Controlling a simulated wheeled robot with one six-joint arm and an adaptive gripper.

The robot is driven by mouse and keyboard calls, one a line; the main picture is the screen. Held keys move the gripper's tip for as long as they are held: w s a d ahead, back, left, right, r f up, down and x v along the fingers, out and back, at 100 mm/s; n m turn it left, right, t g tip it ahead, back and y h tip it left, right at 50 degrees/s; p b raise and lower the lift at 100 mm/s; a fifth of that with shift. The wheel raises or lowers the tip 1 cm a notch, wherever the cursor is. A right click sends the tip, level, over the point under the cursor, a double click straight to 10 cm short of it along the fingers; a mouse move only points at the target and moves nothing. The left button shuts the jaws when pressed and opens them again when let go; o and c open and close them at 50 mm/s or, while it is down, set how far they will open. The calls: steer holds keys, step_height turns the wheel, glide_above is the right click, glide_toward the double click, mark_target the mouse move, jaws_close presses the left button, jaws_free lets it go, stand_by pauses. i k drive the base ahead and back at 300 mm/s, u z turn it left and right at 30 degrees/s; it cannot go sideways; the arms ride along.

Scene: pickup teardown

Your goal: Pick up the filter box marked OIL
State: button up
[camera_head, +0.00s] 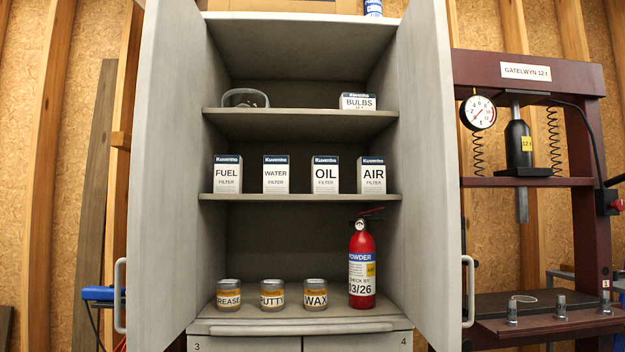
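The filter box marked OIL (325,175) is white with a dark blue top band. It stands upright on the middle shelf (300,197) of an open grey cabinet. It is third from the left in a row, between the WATER filter box (276,175) and the AIR filter box (371,175). The FUEL filter box (228,174) stands at the left end. Small gaps separate the boxes, and the front of the OIL box is unobstructed. My gripper is not in view.
The cabinet's left door (160,180) and right door (430,170) stand open. Above are a BULBS box (358,102) and goggles (245,98). Below are GREASE, PUTTY and WAX jars (272,295) and a red extinguisher (362,265). A press (525,180) stands at right.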

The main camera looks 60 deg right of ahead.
mark_target(324, 169)
steer(key=z, duration=0.5)
steer(key=i, duration=0.85)
steer(key=z, duration=0.85)
